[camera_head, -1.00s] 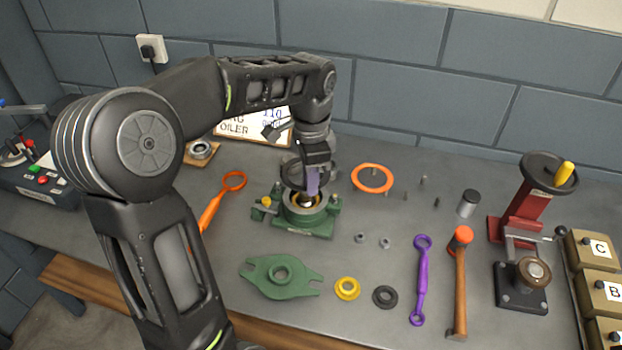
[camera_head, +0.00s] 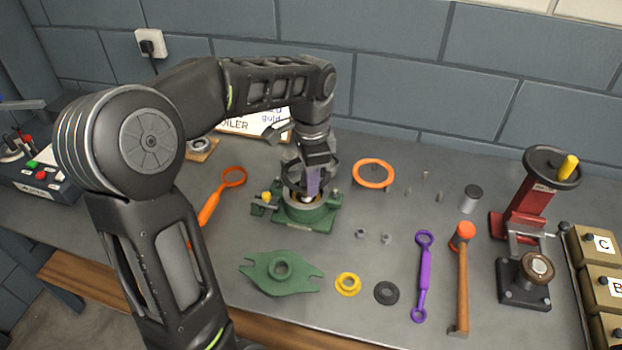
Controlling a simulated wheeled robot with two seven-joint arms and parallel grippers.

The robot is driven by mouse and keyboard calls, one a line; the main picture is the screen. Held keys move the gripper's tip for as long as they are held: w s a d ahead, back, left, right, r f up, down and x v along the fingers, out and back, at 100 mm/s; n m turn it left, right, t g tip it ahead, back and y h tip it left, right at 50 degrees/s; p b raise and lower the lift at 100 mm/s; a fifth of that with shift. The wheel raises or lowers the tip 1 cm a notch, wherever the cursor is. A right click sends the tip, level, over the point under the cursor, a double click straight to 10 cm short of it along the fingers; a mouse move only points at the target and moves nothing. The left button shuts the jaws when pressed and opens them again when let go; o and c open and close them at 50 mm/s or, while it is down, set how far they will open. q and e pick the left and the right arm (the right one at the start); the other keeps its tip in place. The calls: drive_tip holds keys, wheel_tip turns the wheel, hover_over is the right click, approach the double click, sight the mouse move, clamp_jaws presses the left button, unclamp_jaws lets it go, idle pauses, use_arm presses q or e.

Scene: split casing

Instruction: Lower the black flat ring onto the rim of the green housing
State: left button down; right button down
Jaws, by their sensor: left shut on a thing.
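The green housing (camera_head: 318,216) stands upright on the grey bench near the middle, with a pale metal bore inside its rim. My right gripper is not in view.
An orange ring (camera_head: 373,174) lies right of the housing. A green flanged cover (camera_head: 265,281), yellow flanged ring (camera_head: 348,284), purple wrench (camera_head: 425,270) and hammer (camera_head: 462,280) lie in front and right. A red press (camera_head: 527,212) stands at the right.

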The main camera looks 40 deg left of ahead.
sight(311, 207)
use_arm(q)
drive_tip(key=shift+f+b, duration=1.65)
drive_tip(key=shift+f, duration=0.9)
drive_tip(key=shift+f, duration=0.1)
drive_tip(key=c, duration=1.4)
unclamp_jaws()
drive_tip(key=shift+o, duration=0.2)
wheel_tip(311, 207, up, 11)
drive_tip(key=p, duration=0.8)
drive_tip(key=shift+f+p, duration=0.15)
drive_tip(key=shift+p, duration=0.15)
